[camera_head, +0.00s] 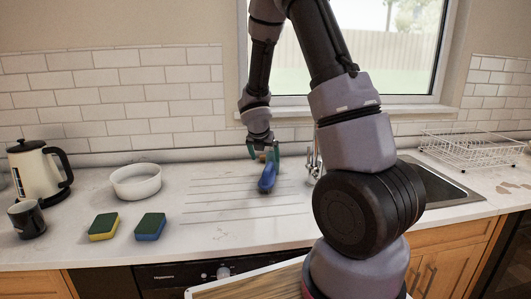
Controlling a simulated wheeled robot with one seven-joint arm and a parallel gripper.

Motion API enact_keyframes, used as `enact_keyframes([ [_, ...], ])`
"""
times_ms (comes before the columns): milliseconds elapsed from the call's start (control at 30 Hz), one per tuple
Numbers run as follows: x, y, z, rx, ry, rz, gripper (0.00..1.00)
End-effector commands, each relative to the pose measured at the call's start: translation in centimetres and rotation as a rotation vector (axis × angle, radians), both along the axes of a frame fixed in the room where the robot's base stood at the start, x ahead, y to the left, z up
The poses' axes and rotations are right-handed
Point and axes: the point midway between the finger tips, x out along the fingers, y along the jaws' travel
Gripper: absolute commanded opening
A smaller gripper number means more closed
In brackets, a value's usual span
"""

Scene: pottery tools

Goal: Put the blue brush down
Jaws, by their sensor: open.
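The blue brush (267,178) is on or just above the ribbed draining area of the white counter, left of the sink. Whether it touches the counter is hard to tell. My gripper (263,153) is above the far end of the brush, pointing down. Its green fingers are apart, one on each side of that end. Small size hides whether either finger touches the brush.
Two sponges, one yellow and green (103,227) and one blue and green (150,227), lie to the left. A white bowl (136,182), kettle (36,172) and dark mug (27,219) stand further left. The sink (440,190) and wire rack (470,149) are right.

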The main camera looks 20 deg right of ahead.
Motion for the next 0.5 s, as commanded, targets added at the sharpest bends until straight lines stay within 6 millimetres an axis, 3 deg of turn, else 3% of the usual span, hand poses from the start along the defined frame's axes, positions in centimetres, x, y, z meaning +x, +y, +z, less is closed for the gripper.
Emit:
enact_keyframes([
  [133,-0.8,-0.5,3.1,0.070,-0.072,-0.151,0.99],
  [267,-3.2,-1.8,8.6,0.248,-0.220,-0.499,0.99],
  [400,-7.9,-2.6,14.5,0.519,-0.382,-0.969,0.99],
  [500,-11.7,-2.4,17.8,0.728,-0.462,-1.290,0.99],
])
